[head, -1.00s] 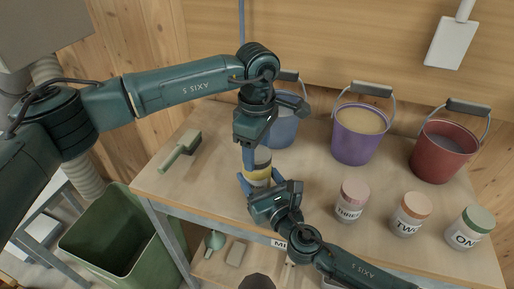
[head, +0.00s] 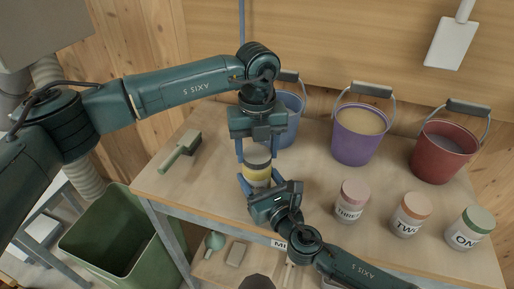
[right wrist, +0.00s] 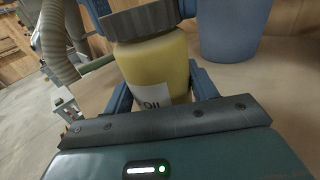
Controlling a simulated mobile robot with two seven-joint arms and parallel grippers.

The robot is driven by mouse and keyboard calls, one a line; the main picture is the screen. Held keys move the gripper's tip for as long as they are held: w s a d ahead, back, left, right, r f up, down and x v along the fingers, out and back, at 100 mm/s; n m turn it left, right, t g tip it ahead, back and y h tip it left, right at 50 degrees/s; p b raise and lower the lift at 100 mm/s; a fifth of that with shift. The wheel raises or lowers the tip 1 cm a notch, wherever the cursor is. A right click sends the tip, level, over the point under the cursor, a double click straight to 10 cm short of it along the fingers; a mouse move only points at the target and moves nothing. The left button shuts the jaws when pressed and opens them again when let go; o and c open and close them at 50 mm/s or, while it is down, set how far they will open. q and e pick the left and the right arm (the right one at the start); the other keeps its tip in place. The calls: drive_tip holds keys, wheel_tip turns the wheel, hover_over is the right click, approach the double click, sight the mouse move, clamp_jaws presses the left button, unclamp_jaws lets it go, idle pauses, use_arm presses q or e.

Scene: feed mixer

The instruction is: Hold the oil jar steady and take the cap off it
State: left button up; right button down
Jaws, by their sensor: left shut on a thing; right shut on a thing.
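The oil jar (head: 257,173) has a yellow body and stands upright on the table; in the right wrist view its body (right wrist: 155,62) carries a white label, partly hidden, reading "OIL". Its ribbed grey cap (right wrist: 146,19) sits on top of the jar. My left gripper (head: 257,156) comes down from above and is shut on the cap, one finger on each side. My right gripper (head: 257,184) is shut around the jar's body from the front, with its blue fingers on both sides. The cap (head: 257,154) is partly hidden by the left gripper in the head view.
Close behind the jar stands a blue bucket (head: 287,122). A purple bucket (head: 355,147), a red bucket (head: 437,160) and labelled jars THREE (head: 351,203), TWO (head: 411,215) and ONE (head: 471,229) stand to the right. A brush (head: 180,152) lies left; a green bin (head: 125,245) is below.

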sight(257, 154)
use_arm(q)
drive_tip(key=shift+n, duration=0.7)
drive_tip(key=shift+r, duration=0.25)
drive_tip(key=shift+r, duration=0.9)
drive_tip(key=shift+r, duration=2)
use_arm(e)
drive_tip(key=shift+c, duration=1.9)
unclamp_jaws()
